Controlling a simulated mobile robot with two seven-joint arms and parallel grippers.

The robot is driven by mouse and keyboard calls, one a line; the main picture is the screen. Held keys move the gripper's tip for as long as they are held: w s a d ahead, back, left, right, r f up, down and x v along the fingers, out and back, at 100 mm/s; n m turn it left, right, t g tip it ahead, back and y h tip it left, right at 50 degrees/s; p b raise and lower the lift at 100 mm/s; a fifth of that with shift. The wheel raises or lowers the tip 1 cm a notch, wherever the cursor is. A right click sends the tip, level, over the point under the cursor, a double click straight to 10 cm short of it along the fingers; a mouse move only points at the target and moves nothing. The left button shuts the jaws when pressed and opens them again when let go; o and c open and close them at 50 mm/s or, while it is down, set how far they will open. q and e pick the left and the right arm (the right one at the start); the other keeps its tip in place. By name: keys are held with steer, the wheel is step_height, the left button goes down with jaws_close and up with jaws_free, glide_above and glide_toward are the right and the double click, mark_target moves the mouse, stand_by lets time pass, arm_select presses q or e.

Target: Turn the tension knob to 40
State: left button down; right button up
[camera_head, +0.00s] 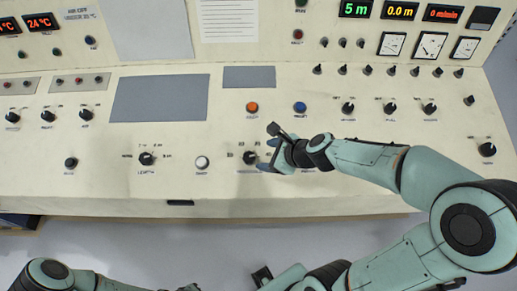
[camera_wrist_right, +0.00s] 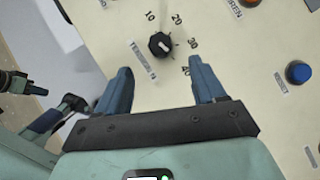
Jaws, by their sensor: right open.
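The tension knob (camera_head: 250,157) is a small black dial low on the cream control panel, below the orange button. In the right wrist view the knob (camera_wrist_right: 160,45) has printed marks 10, 20, 30 and 40 around it and a light pointer mark, whose exact reading is too small to tell. My right gripper (camera_head: 270,150) is open at the knob, partly covering its right side. In the right wrist view the right gripper (camera_wrist_right: 163,77) has its blue fingers spread, with the knob in line with the gap, past the fingertips. The left arm (camera_head: 50,275) shows at the bottom left; its gripper's jaw state is unclear.
An orange button (camera_head: 252,107) and a blue button (camera_head: 300,107) stand above the knob. A white button (camera_head: 202,162) and another black knob (camera_head: 146,158) lie left of it. Small black knobs line the panel's right side. The panel's front edge (camera_head: 180,209) runs below.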

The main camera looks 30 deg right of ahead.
arm_select(q)
steer(key=shift+w+r+p, duration=0.6)
steer(key=shift+w+r, duration=0.2)
steer(key=shift+r, duration=0.35)
arm_select(e)
steer(key=v, duration=0.4)
steer(key=shift+f, duration=0.1)
arm_select(q)
steer(key=shift+s, duration=0.1)
